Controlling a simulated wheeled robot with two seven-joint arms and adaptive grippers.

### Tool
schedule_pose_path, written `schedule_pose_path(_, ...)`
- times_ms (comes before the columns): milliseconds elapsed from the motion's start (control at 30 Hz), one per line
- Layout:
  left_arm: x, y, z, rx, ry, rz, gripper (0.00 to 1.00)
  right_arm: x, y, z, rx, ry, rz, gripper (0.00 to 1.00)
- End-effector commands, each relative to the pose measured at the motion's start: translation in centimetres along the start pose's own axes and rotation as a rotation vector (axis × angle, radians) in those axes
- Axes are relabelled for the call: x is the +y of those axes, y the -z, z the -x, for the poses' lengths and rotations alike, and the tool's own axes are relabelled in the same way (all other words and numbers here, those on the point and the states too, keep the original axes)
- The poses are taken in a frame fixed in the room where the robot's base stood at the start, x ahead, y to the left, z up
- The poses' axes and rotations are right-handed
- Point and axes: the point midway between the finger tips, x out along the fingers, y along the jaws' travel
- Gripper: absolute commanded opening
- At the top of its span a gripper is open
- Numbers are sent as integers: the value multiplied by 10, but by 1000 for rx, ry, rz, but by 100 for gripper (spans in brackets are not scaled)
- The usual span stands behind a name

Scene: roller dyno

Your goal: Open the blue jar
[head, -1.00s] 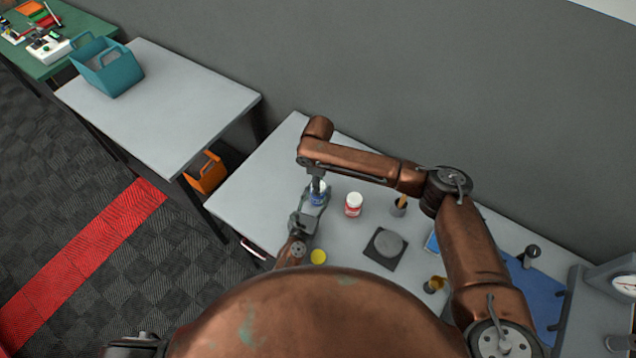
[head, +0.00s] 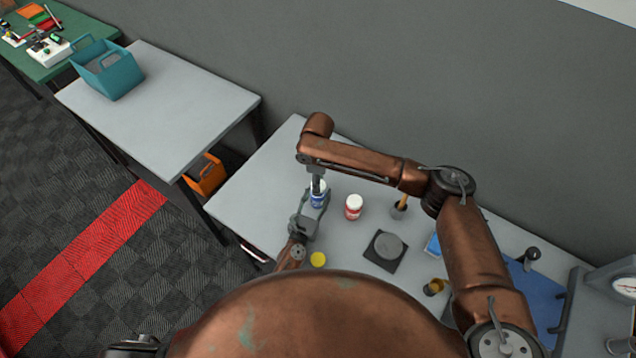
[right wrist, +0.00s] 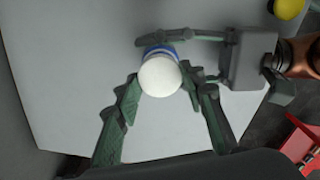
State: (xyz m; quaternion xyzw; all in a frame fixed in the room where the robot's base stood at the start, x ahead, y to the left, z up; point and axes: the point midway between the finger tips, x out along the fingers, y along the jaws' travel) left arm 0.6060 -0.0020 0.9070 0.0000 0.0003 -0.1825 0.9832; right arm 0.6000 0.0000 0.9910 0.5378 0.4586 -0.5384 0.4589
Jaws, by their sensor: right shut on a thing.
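The blue jar (head: 318,199) stands upright on the grey table, with a white lid (right wrist: 160,76) on top. My right gripper (head: 318,184) reaches down from above and is shut on the lid. In the right wrist view its two fingers (right wrist: 161,84) close on the lid's sides. My left gripper (head: 312,208) is low at table height on the near side of the jar, its fingers spread. In the right wrist view one left finger (right wrist: 180,40) passes along the blue body. Whether it touches the jar, and whether the lid is loose, I cannot tell.
A red jar with a white lid (head: 354,207) stands just right of the blue jar. A yellow disc (head: 318,260), a dark square plate with a round grey top (head: 385,250) and a small holder (head: 399,210) are nearby. The table's left part is clear.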

Motion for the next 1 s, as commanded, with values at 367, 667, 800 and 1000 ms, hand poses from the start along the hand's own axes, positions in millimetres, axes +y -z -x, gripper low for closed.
schedule_pose_path(367, 0, 0, 0, 1, 0, -1, 0, 0, 0, 8, 1, -1, 0, 8)
schedule_pose_path(667, 0, 0, 0, 1, 0, -1, 0, 0, 1, 40, 2, 0, 1, 8)
schedule_pose_path(800, 0, 0, 0, 1, 0, -1, 0, 0, 0, 40, 1, 1, 1, 8)
schedule_pose_path(1000, 0, 0, 0, 1, 0, 0, 49, 0, 0, 40, 1, 0, 1, 8)
